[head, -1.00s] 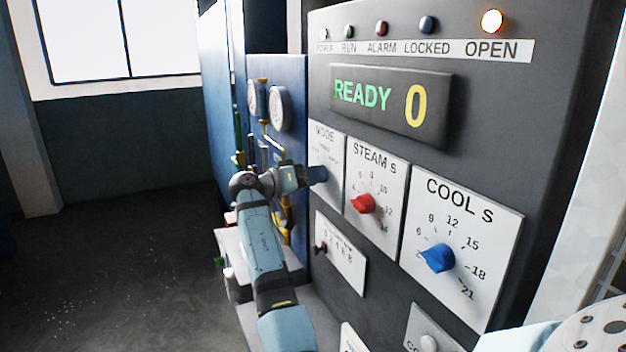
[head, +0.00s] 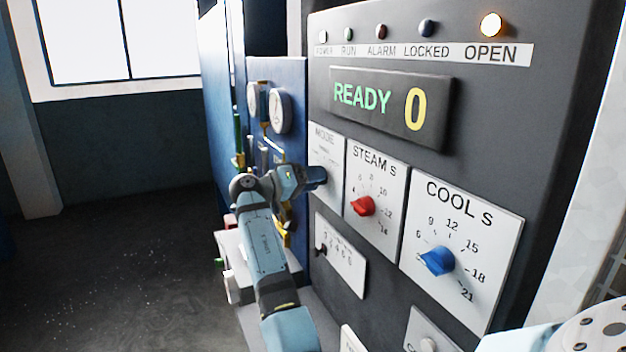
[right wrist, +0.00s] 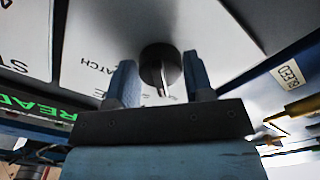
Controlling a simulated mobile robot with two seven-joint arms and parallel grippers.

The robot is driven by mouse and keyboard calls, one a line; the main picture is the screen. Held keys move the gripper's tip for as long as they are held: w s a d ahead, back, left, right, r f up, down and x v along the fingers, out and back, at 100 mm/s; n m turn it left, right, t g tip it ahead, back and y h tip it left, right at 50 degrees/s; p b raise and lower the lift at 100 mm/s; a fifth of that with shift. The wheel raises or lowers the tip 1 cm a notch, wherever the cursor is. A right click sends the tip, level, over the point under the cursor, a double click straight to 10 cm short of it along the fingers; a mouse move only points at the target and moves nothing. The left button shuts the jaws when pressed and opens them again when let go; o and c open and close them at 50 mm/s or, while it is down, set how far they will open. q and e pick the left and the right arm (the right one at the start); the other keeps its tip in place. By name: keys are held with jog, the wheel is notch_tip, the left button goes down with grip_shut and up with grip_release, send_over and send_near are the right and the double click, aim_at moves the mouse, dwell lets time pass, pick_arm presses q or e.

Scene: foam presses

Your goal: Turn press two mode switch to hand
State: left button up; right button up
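The white MODE plate (head: 336,165) is on the dark press panel, left of the STEAM S plate. My right gripper (head: 316,176) is at this plate and hides the mode switch in the head view. In the right wrist view the switch (right wrist: 160,66) is a round black knob with a pale metal pointer. The two blue fingers of my right gripper (right wrist: 159,82) stand on either side of it, with gaps showing. Part of a label reading "ATCH" shows beside the knob. The switch's exact setting cannot be told. My left gripper is not in view.
The red STEAM S knob (head: 362,206) and blue COOL S knob (head: 437,260) are to the right. A counter plate (head: 341,255) is below. The display (head: 390,105) reads READY 0, and the OPEN lamp (head: 491,25) is lit. Gauges (head: 279,110) are on the blue panel behind.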

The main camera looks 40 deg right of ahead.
jog(key=o, duration=0.3)
jog(key=shift+o, duration=0.2)
jog(key=shift+a, duration=0.1)
jog(key=b+v, duration=0.4)
jog(key=v, duration=0.9)
jog(key=shift+a, duration=0.3)
jog(key=shift+w, duration=0.1)
